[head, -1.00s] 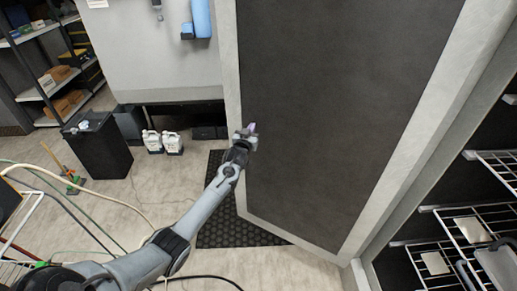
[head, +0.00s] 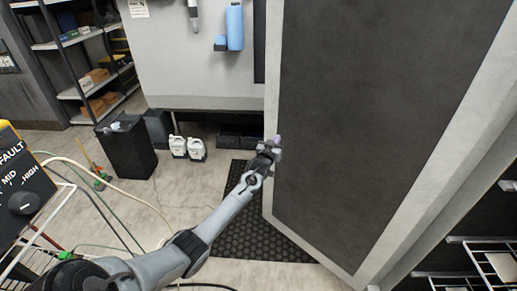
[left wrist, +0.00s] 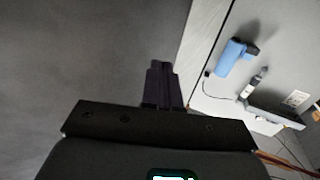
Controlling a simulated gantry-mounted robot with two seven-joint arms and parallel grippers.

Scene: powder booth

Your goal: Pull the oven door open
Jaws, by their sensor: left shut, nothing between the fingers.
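The oven door (head: 385,120) stands swung wide open in the head view, with a dark inner panel and a pale metal frame. My left gripper (head: 275,144) is at the door's free edge, on the left side of the door. In the left wrist view the gripper's fingers (left wrist: 160,82) are shut together with nothing between them. They lie in front of the grey door surface (left wrist: 90,50), close to its pale edge strip. I cannot tell whether they touch the door. My right gripper is not in view.
Wire racks (head: 490,262) show in the dark oven opening at right. A black perforated mat (head: 250,225) lies under the door's free side. A black bin (head: 127,150), white jugs (head: 188,148) and hoses are at left. A control box (head: 22,185) stands at the left edge.

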